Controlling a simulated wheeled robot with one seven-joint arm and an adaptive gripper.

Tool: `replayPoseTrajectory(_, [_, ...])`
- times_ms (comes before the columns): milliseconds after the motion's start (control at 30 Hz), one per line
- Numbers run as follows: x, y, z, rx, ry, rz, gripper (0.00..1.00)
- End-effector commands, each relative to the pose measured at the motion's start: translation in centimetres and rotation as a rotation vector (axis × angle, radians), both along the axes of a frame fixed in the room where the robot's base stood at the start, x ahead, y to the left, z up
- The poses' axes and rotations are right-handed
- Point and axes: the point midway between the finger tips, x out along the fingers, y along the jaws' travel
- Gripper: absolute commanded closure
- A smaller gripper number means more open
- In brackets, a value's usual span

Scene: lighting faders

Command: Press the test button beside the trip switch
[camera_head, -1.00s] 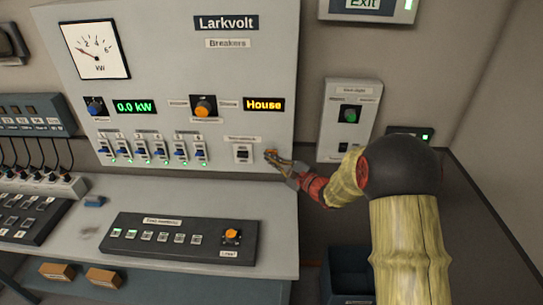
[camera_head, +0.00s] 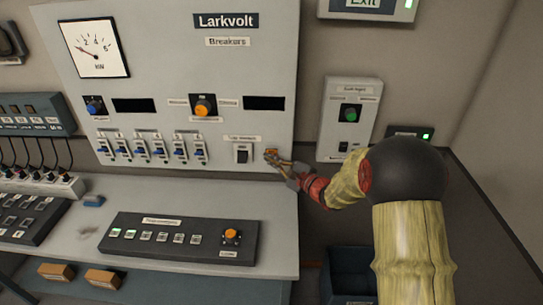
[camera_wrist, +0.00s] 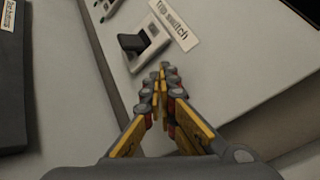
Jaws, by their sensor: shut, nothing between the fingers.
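The trip switch (camera_head: 242,153) is a dark rocker in a white housing at the lower right of the grey breaker panel (camera_head: 190,60). It also shows in the wrist view (camera_wrist: 140,42), beside its label. The orange test button (camera_head: 271,153) sits just right of it, partly covered by my fingertips. In the wrist view the button is hidden behind the fingers. My gripper (camera_head: 276,162) is shut and empty, its tips at the button on the panel face; it also shows in the wrist view (camera_wrist: 162,75). Both displays, left (camera_head: 134,105) and right (camera_head: 264,103), are dark.
A row of blue breakers (camera_head: 150,148) lies left of the trip switch, their lights off. An orange knob (camera_head: 204,105) is above. A desk console (camera_head: 180,238) stands on the bench below. A grey box with a green knob (camera_head: 349,115) is on the wall at right.

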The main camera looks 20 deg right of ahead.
Motion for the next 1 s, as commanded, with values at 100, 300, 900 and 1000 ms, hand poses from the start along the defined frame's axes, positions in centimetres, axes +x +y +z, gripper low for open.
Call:
replayPoseTrajectory(100, [-0.4,0.1,-0.1,0.000,0.000,0.000,1.00])
replayPoseTrajectory(300, [-0.4,0.1,0.0,0.000,0.000,0.000,1.00])
replayPoseTrajectory(900, [-4.4,1.5,-0.1,0.000,0.000,0.000,1.00])
replayPoseTrajectory(1000, [-4.9,1.6,-0.1,0.000,0.000,0.000,1.00])
